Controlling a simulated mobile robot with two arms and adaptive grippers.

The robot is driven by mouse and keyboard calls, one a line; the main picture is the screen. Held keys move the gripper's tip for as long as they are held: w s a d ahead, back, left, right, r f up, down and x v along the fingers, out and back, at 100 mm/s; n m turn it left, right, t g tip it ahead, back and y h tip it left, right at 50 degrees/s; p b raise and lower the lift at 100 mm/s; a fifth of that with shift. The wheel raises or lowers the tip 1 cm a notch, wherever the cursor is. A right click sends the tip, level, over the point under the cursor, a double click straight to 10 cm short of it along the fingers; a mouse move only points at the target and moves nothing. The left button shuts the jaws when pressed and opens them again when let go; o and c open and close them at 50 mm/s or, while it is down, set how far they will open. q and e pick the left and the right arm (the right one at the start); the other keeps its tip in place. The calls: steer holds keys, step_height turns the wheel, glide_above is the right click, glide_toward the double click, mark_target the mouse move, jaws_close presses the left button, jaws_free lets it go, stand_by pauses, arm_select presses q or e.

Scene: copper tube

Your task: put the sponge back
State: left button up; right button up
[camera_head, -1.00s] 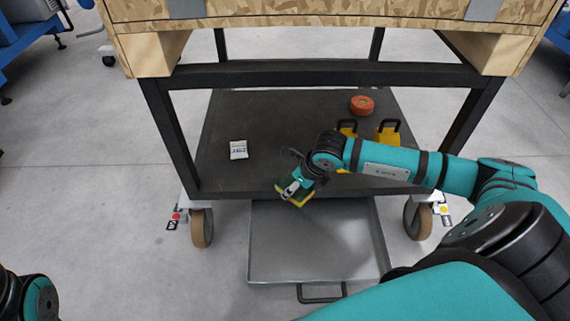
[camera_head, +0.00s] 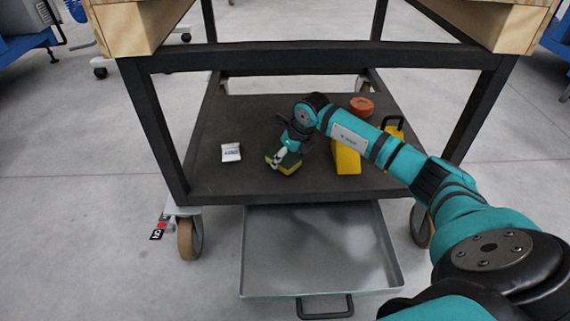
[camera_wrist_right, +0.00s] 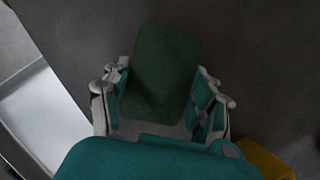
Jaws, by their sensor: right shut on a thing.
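The sponge (camera_head: 289,164), yellow with a dark green face, is at my right gripper (camera_head: 283,156) over the dark lower shelf of the cart (camera_head: 225,185). In the right wrist view, the green face of the sponge (camera_wrist_right: 160,75) lies between the two fingers of the right gripper (camera_wrist_right: 165,95), which is shut on it. I cannot tell whether the sponge touches the shelf. My left gripper is not in view.
A small white packet (camera_head: 231,152) lies on the shelf left of the sponge. A yellow block (camera_head: 346,158), another yellow item with a black handle (camera_head: 393,128) and an orange roll (camera_head: 361,106) are to the right. A grey metal tray (camera_head: 320,280) sits below the shelf front.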

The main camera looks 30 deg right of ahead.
steer(key=shift+f, duration=0.3)
steer(key=shift+f, duration=0.15)
steer(key=o, duration=1)
